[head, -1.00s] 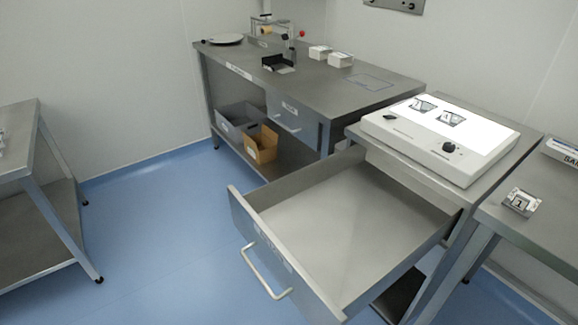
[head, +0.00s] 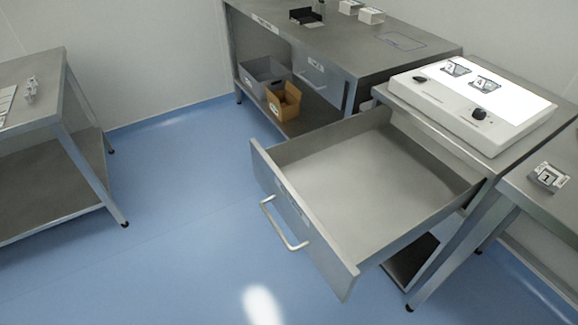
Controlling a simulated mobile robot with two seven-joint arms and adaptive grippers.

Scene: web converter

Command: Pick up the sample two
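Two small dark-marked samples lie on the bright panel of the white light box (head: 440,100) at the upper right. The left one (head: 456,68) has a mark that looks like a 2, but it is small and hard to read. The other one (head: 484,84) has a mark that looks like a 4 or an A. A small block marked 1 (head: 547,178) stands on the right-hand table. Neither of my grippers is in view.
An empty drawer (head: 345,175) is pulled far out below the light box, over the floor. A metal bench (head: 345,42) holds small white boxes, with a grey bin (head: 263,77) and a brown bin (head: 284,103) beneath. Another table (head: 35,68) stands at left. Blue floor between is clear.

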